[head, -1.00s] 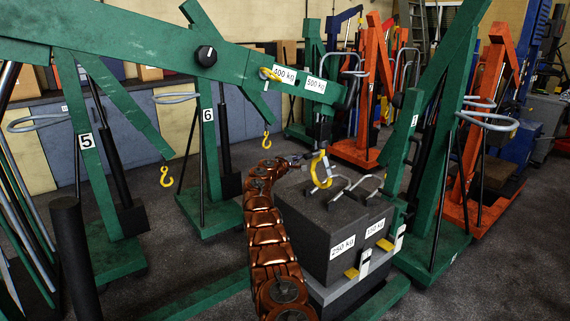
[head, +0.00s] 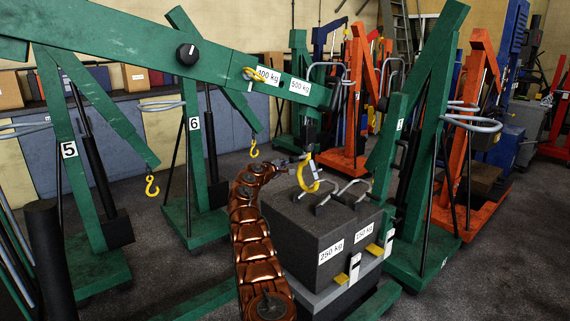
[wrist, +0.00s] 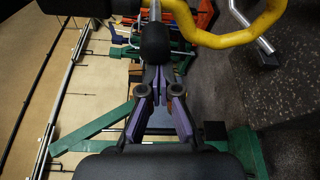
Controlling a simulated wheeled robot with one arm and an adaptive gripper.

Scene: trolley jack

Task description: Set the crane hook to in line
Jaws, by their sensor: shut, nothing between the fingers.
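The large yellow crane hook (head: 309,174) hangs below the outer end of the green boom (head: 235,68), above the dark weight blocks. My gripper (head: 299,159) is at the upper part of the hook, on its left side. In the wrist view the fingers (wrist: 161,78) are close together with nothing held. A black cylindrical piece (wrist: 155,42) lies just beyond the fingertips there, and the yellow hook (wrist: 232,38) curves away to the upper right. I cannot tell whether the fingers touch the hook or its shank.
Dark blocks labelled 250 kg (head: 320,235) with metal handles stand directly under the hook. Green frames (head: 425,180) stand right, and smaller yellow hooks (head: 152,186) hang left. Orange cranes (head: 475,130) stand behind at right. Grey floor shows between the frames.

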